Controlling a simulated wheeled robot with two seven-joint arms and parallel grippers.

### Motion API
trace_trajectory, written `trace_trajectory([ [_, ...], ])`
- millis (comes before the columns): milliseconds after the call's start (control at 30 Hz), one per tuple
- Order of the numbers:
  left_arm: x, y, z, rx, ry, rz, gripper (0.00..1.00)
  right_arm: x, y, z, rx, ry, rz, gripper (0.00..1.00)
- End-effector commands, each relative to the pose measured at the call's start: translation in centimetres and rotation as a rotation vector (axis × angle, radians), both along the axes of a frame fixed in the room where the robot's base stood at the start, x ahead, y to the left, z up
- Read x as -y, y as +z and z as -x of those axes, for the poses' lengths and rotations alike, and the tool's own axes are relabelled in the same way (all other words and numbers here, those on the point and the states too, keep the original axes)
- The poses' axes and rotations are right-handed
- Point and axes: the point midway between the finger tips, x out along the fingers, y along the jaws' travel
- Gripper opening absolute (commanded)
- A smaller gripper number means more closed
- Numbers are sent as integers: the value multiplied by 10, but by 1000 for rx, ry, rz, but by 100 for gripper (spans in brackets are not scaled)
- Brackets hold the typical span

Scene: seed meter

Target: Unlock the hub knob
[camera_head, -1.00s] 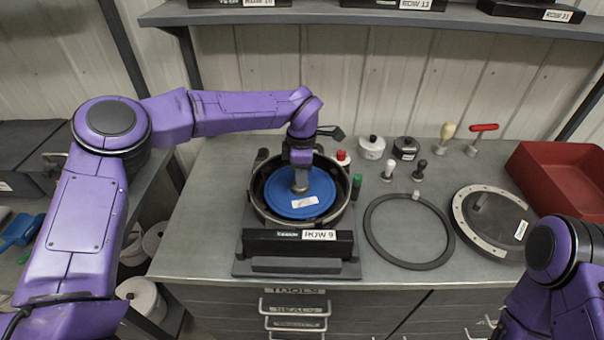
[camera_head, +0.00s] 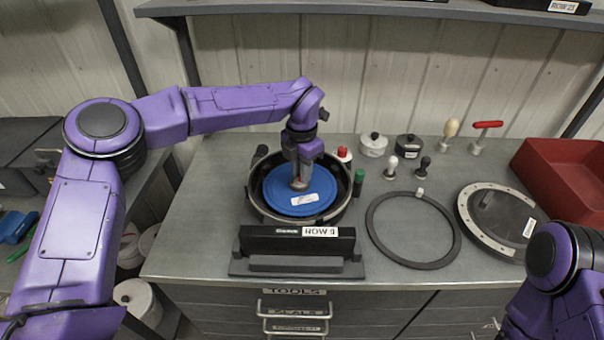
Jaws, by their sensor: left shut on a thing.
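The seed meter housing (camera_head: 337,209) stands on the bench as an open round dark bowl behind a black block labelled ROW 9. A blue disc (camera_head: 278,195) with a white label lies inside it. My left gripper (camera_head: 299,184) points down over the disc's centre and is shut on the hub knob, which is mostly hidden by the fingers. Of my right arm only a purple part shows at the lower right; its gripper is out of view.
A dark ring (camera_head: 375,237) and a round lid with a pale rim (camera_head: 476,222) lie to the right. Several small pots and handled tools stand behind them. A red bin (camera_head: 560,170) is at the far right. A shelf (camera_head: 400,10) runs above.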

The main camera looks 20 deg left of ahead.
Motion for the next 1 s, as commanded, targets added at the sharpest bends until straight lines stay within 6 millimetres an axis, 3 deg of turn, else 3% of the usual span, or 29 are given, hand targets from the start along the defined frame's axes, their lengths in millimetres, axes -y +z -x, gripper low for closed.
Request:
trace_trajectory([
  [33,0,-6,1,-4,41,-1,0,0,-7,0,0,0,0,44],
  [600,0,-7,1,-4,559,-2,0,0,-43,0,0,0,0,44],
  [1000,-1,-5,0,-3,772,-2,0,0,-58,0,0,0,0,44],
])
